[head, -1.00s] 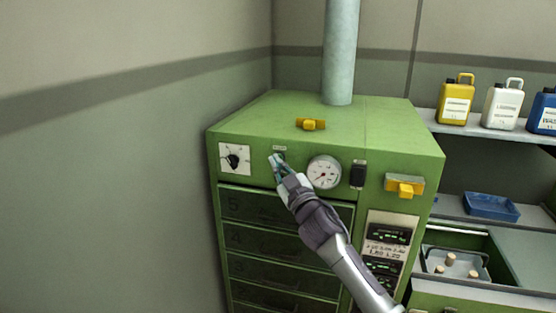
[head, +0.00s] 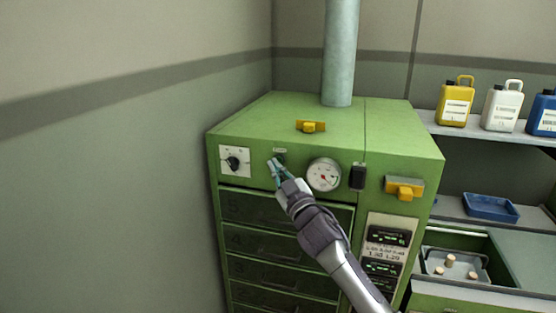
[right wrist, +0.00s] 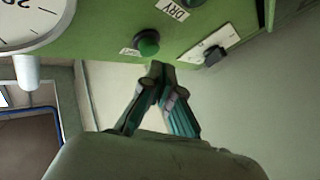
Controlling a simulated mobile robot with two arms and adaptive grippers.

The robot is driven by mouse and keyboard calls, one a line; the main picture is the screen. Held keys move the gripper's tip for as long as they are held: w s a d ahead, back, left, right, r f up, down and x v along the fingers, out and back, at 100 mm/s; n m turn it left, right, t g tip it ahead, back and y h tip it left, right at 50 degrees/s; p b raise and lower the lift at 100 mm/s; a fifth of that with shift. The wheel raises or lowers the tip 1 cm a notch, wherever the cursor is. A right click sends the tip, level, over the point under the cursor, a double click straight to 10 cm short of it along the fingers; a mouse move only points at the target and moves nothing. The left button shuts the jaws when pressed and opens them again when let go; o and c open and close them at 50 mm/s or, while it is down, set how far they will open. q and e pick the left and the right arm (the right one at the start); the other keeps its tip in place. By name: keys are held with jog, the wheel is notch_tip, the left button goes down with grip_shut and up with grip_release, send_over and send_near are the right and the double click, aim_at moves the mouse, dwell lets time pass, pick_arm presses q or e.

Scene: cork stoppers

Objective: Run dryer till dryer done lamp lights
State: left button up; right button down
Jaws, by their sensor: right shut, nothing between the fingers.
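The green dryer cabinet (head: 400,150) stands in the corner. My right gripper (head: 276,163) is shut and empty at its upper front panel, below a small white label (head: 279,150). In the right wrist view, the shut fingertips (right wrist: 156,68) are just below a round green button (right wrist: 148,42); I cannot tell whether they touch. A label reading "DRY", cut off by the frame (right wrist: 172,8), and a dark round fitting (right wrist: 207,18) are near it. I cannot tell whether that is a lamp or whether any lamp is lit. My left gripper is not in view.
A black rotary knob (head: 233,162) is left of the gripper and a round dial gauge (head: 324,175) is right of it. Yellow handles (head: 404,187) stick out from the cabinet. Jugs (head: 456,103) and a blue tray (head: 491,207) are on shelves to the right.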

jog(key=shift+s, duration=0.1)
jog(key=s, duration=0.1)
jog(key=s+a+p, duration=0.1)
jog(key=s, duration=0.2)
jog(key=shift+s+a+p, duration=0.35)
jog(key=shift+p, duration=0.05)
dwell(0.6)
